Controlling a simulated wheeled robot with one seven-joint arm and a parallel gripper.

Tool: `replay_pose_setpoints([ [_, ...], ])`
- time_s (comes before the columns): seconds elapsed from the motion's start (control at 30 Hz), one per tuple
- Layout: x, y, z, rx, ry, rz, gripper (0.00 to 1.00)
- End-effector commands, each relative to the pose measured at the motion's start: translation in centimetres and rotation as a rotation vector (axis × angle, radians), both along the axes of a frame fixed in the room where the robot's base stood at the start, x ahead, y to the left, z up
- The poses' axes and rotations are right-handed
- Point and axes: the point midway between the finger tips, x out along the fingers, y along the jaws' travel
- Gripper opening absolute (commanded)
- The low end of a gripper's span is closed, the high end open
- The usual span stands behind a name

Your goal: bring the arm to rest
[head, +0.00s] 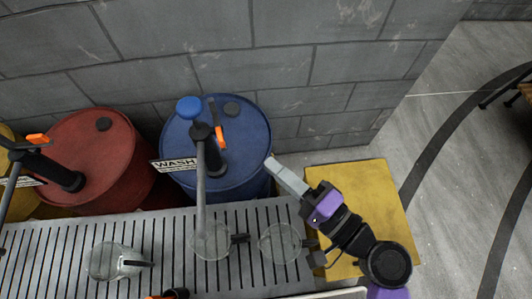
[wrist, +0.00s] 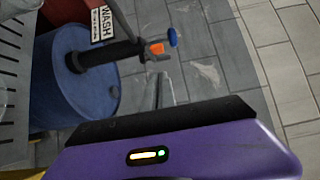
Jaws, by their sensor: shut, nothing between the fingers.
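My arm reaches up from the lower right of the head view, with a purple wrist section. My gripper (head: 271,164) points up and left, close to the right side of the blue drum (head: 247,130). Its slim grey fingers are shut with nothing between them. In the wrist view the thin fingers (wrist: 158,80) stick out beyond the dark edge of the purple housing, right of the blue drum (wrist: 50,80). I cannot tell whether the gripper touches the drum.
A slatted grey bench (head: 75,240) holds several clear jugs, including one near my arm (head: 280,243). A pump with a blue knob (head: 189,107) stands on the blue drum. A red drum (head: 105,165) is left. A block wall (head: 170,40) stands behind. Floor at right (head: 450,150) is open.

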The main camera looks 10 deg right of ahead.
Motion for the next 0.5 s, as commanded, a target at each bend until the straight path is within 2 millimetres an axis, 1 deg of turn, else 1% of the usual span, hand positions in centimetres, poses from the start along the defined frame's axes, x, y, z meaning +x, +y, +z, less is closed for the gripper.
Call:
replay_pose_setpoints([
  [0.03, -0.6, -0.2, -0.2, -0.001, 0.001, 0.000, 0.00],
  [0.1, -1.1, -0.5, -0.2, -0.001, 0.002, 0.000, 0.00],
  [0.2, -1.5, -0.7, 0.0, -0.001, -0.001, 0.001, 0.00],
  [0.5, -1.5, -0.9, 0.1, -0.005, -0.005, -0.007, 0.00],
])
